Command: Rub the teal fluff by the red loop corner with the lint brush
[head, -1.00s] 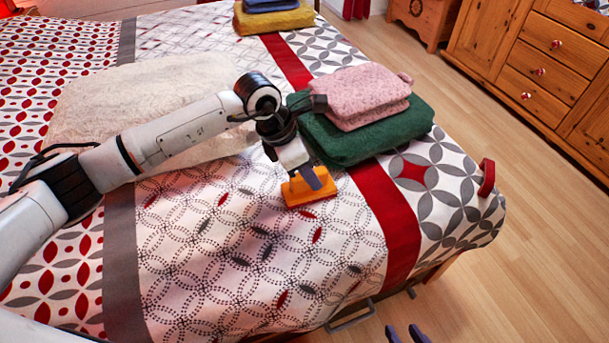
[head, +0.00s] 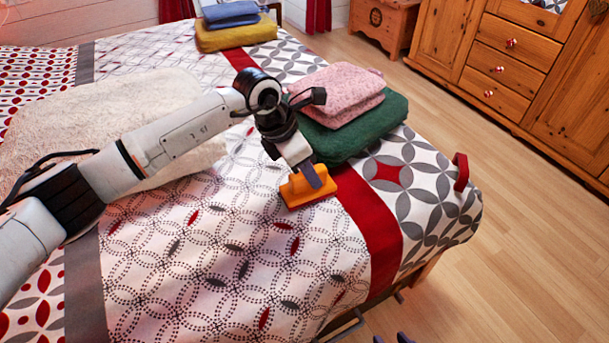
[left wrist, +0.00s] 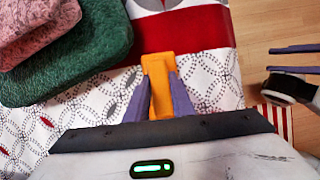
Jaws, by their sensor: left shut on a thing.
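The orange lint brush (head: 308,190) is low over the patterned bedspread, just left of the red band; I cannot tell if it touches the cloth. My left gripper (head: 313,176) is shut on it. In the left wrist view the brush (left wrist: 158,68) sits between the purple fingers (left wrist: 160,88), its end over the red band. The red loop (head: 461,171) is at the bed's right corner, to the right of the brush. I see no teal fluff. My right gripper (left wrist: 270,59) shows in the left wrist view, fingers apart and empty; only its tips show at the head view's bottom edge.
A green folded towel (head: 355,135) with a pink one (head: 340,92) on top lies just behind the brush. A cream fleece (head: 110,110) lies to the left. Mustard and blue folded cloths (head: 235,37) are at the far end. Wooden floor (head: 540,250) is clear right of the bed.

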